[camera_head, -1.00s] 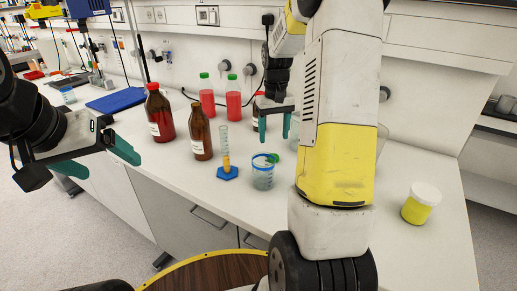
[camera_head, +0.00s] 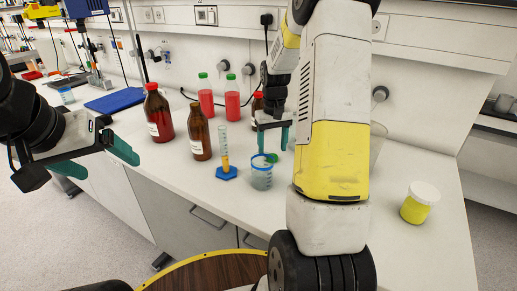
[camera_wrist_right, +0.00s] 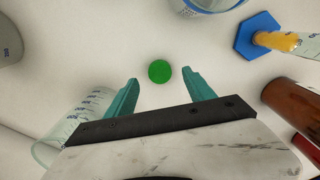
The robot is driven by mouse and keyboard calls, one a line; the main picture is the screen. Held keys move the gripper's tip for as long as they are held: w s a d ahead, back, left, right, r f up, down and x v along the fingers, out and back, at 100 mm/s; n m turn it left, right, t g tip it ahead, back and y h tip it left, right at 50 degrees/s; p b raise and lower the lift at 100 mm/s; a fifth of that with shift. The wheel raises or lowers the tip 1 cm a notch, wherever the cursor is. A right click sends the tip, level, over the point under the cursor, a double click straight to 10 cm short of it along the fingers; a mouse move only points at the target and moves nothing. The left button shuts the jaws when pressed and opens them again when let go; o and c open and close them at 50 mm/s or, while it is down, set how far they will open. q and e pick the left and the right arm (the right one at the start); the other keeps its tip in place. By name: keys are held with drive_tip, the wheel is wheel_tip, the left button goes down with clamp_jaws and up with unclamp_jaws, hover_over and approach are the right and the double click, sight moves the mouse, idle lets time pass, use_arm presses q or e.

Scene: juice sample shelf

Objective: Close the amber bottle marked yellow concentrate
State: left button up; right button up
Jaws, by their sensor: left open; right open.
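An amber bottle (camera_head: 200,133) with a white label stands upright and has no cap on its neck; the label text is too small to read. A green cap (camera_head: 271,157) lies on the bench behind the blue-rimmed beaker; it also shows in the right wrist view (camera_wrist_right: 160,71). My right gripper (camera_head: 273,143) is open above the cap, and in the wrist view the cap appears between and just beyond the fingertips (camera_wrist_right: 161,77). My left gripper (camera_head: 110,171) is open and empty beyond the bench's front left edge.
A blue-rimmed beaker (camera_head: 261,177) and a blue-footed cylinder (camera_head: 225,159) stand near the cap. Red-capped bottles (camera_head: 158,115) (camera_head: 257,103) and green-capped red bottles (camera_head: 206,96) (camera_head: 233,100) stand around. A yellow jar (camera_head: 419,205) is at right. Clear glassware (camera_wrist_right: 73,128) is beside my right gripper.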

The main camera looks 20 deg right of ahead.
drive_tip(key=shift+f, duration=1.45)
drive_tip(key=shift+c, duration=0.2)
clamp_jaws()
